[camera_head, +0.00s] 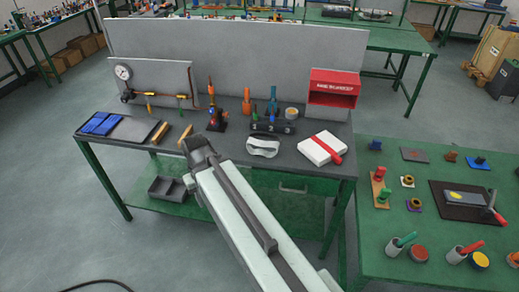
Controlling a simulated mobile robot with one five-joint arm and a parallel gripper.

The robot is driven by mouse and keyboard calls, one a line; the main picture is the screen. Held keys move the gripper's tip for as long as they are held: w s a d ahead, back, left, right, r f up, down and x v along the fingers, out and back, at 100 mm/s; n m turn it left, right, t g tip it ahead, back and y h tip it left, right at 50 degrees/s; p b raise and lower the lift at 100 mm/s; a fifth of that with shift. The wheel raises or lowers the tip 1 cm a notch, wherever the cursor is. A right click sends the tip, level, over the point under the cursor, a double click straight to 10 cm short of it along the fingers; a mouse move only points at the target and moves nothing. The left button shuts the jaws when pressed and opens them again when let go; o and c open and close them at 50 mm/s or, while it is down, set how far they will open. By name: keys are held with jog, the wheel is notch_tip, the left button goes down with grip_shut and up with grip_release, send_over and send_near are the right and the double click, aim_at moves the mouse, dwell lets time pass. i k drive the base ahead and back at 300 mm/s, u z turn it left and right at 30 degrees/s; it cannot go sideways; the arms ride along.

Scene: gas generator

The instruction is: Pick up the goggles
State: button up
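The goggles (264,146), white-grey with a pale strap, rest on the grey workbench (216,153) near its front edge, at the middle. My arm reaches in from the bottom of the picture. My gripper (196,142), dark, is at the arm's far end, to the left of the goggles and apart from them in the picture. Its fingers are too small and foreshortened to tell whether they are open. How high it is above the bench is also unclear.
A white box with a red strap (322,148) lies right of the goggles. Black blocks (273,126) stand behind them. A red box (333,88) and a grey panel (230,55) are at the back. A green table (385,240) with tools stands at right.

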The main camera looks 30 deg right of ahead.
aim_at(268, 149)
jog(key=u, duration=0.35)
jog(key=i, duration=1)
